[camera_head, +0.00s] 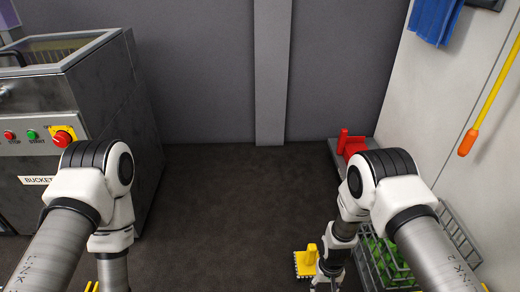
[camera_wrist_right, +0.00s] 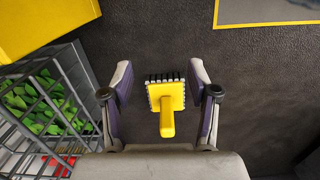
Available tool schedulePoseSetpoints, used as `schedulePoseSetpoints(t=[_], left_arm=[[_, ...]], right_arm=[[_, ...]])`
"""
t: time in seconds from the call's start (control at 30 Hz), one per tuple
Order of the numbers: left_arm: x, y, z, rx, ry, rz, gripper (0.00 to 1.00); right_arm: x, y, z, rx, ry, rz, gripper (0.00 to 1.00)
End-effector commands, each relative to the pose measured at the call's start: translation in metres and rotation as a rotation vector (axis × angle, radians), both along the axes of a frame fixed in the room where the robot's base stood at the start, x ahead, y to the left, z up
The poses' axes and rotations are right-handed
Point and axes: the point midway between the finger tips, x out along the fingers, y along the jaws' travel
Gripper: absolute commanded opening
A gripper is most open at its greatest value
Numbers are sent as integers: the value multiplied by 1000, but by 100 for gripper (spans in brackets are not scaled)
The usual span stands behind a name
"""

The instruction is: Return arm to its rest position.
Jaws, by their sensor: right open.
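My right arm (camera_head: 395,190) comes in from the lower right of the head view and bends down at its elbow. In the right wrist view my right gripper (camera_wrist_right: 160,70) has its two fingers spread wide, with nothing held. A yellow scrubbing brush (camera_wrist_right: 167,97) with dark bristles shows between the fingers, apparently on the floor below them. It also shows in the head view (camera_head: 306,262), beside my right forearm. My left arm (camera_head: 95,185) bends down at the left; its gripper is out of view.
A wire crate (camera_head: 455,232) with green contents stands right of my right forearm. A red object (camera_head: 350,145) lies behind it. A grey bucket machine (camera_head: 110,85) stands left. A yellow pole (camera_head: 497,85) is at the right wall. The middle floor (camera_head: 230,200) is clear.

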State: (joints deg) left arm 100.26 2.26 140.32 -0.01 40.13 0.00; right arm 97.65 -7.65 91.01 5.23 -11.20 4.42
Motion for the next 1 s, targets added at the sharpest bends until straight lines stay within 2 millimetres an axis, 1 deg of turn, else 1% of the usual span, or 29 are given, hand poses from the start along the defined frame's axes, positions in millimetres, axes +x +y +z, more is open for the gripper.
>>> schedulePoseSetpoints(t=[0.03, 0.17, 0.37, 0.5, 0.57, 0.6, 0.67, 0.7, 0.73, 0.77, 0.8, 0.97, 1.0], left_arm=[[0, 0, 0, 0, 1, 0, 60], [0, 0, 1, 0, 1, 1, 60], [0, 0, 1, 0, 1, 1, 60], [0, 0, 1, 0, 1, 1, 60], [0, 0, 1, 0, 1, 1, 60], [0, 0, 1, 0, 1, 1, 60], [0, 0, 1, 0, 1, 0, 60], [0, 0, 1, 0, 1, 0, 60], [0, 0, 0, 0, 1, 0, 60], [0, 0, 0, 0, 1, 1, 60], [-1, 0, 26, 0, 3, 1, 60], [0, 0, 77, 0, 0, 1, 60], [0, 0, 90, 0, 1, 1, 60]], right_arm=[[-14, -7, 0, -3, 18, -11, 60], [-55, -25, 1, -9, 54, -33, 60], [-130, -47, 12, -9, 88, -53, 60], [-186, -55, 30, -1, 90, -57, 60], [-208, -57, 40, 4, 82, -53, 60], [-222, -57, 48, 9, 73, -51, 60], [-240, -57, 60, 14, 48, -36, 60], [-244, -56, 66, 18, 15, -23, 60], [-240, -56, 68, 19, -24, -13, 60], [-225, -56, 67, 19, -85, -5, 60], [-224, -56, 93, 19, -85, -2, 60], [-225, -56, 142, 18, -81, -4, 60], [-225, -56, 155, 18, -81, -4, 60]])
